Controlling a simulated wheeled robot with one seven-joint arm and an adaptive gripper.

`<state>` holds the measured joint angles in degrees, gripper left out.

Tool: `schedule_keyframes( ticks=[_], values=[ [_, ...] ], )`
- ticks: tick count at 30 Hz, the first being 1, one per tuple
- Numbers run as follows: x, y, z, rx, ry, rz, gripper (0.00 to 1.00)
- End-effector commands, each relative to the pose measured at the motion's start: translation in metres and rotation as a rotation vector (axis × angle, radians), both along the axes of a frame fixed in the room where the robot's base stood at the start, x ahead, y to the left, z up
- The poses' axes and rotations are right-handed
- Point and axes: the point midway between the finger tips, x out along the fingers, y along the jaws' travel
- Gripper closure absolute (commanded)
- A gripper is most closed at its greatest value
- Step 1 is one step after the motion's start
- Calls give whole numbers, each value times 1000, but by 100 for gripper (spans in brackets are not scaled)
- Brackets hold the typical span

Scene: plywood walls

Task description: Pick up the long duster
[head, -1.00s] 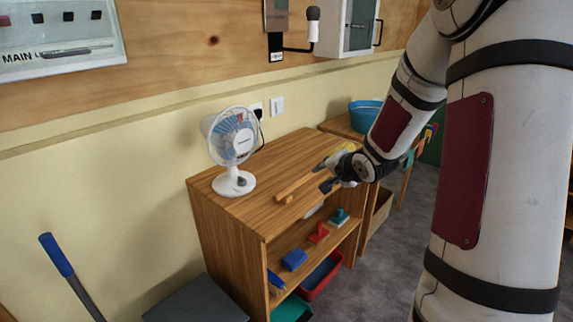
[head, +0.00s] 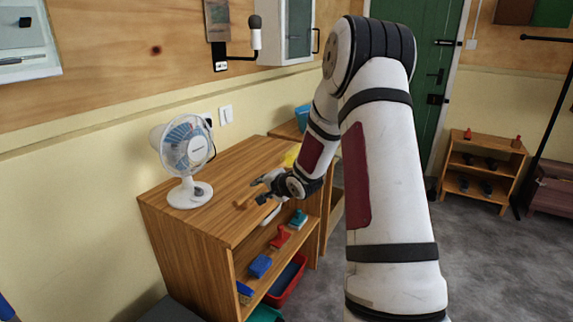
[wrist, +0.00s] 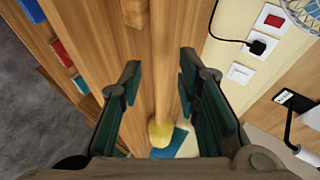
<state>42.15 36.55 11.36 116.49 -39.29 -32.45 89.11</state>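The long duster has a light wooden handle (wrist: 162,70) and a yellow head (wrist: 160,133). It lies along the top of the wooden shelf unit (head: 222,178). In the head view the handle's end (head: 243,203) shows in front of my gripper and the yellow head (head: 290,158) behind it; the middle is hidden by my gripper. My gripper (head: 259,191) is open just over the shelf top. In the wrist view its fingers (wrist: 160,75) stand apart, one on each side of the handle, with gaps showing.
A white fan (head: 186,160) stands on the unit, left of my gripper. Brushes and a red tray (head: 287,280) sit on the lower shelves. A blue basin (head: 302,117) is behind. The wall with sockets (wrist: 262,45) runs close along the unit.

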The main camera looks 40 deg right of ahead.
Motion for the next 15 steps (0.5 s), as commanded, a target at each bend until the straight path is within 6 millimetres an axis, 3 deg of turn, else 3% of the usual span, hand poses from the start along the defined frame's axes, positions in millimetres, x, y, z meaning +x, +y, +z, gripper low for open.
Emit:
schedule_keyframes(
  ticks=[9,15],
  values=[
    [37,-3,-20,0,0,2,70],
    [45,-4,-24,0,1,1,70]
  ],
)
